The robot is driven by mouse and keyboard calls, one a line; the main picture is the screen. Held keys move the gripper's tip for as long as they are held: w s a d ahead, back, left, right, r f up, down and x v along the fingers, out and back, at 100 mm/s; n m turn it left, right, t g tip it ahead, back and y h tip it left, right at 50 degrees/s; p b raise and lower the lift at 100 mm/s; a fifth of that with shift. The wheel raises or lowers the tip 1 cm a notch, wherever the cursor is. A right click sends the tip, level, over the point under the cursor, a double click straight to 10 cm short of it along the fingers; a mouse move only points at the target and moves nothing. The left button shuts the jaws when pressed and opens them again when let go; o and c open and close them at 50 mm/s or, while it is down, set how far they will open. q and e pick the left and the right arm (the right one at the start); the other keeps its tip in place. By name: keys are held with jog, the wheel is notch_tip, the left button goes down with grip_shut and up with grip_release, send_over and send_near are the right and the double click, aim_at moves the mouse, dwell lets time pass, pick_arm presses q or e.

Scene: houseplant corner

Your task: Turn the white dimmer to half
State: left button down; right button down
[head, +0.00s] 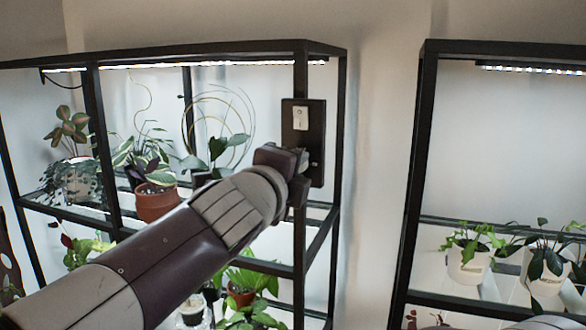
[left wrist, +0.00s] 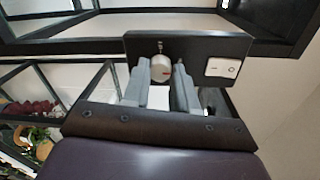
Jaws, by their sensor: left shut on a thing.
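The white dimmer (left wrist: 161,68) is a round knob with a small red mark, on a black control plate (left wrist: 195,45) in the left wrist view. The red mark lies on the knob's right side in that view. My left gripper (left wrist: 161,73) has one finger on each side of the knob and is shut on it. In the head view the plate (head: 292,140) hangs on the shelf's right front post, and my left gripper (head: 297,165) is at its lower part, hiding the knob. My right gripper is not in view.
A white rocker switch (left wrist: 222,68) sits beside the knob on the same plate; it also shows in the head view (head: 300,118). A black-framed plant shelf (head: 200,48) with lit lamps is behind my arm. A second shelf (head: 417,180) stands right, with bare wall between.

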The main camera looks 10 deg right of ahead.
pick_arm(q)
jog(key=c, duration=1)
grip_release()
jog(key=shift+f, duration=0.2)
jog(key=shift+o, duration=0.6)
jog(key=shift+r, duration=0.15)
jog(key=shift+s, duration=0.1)
jog(key=b+v, duration=0.3)
jog(key=v, duration=0.9)
jog(key=shift+s, duration=0.2)
jog(key=shift+a, duration=0.15)
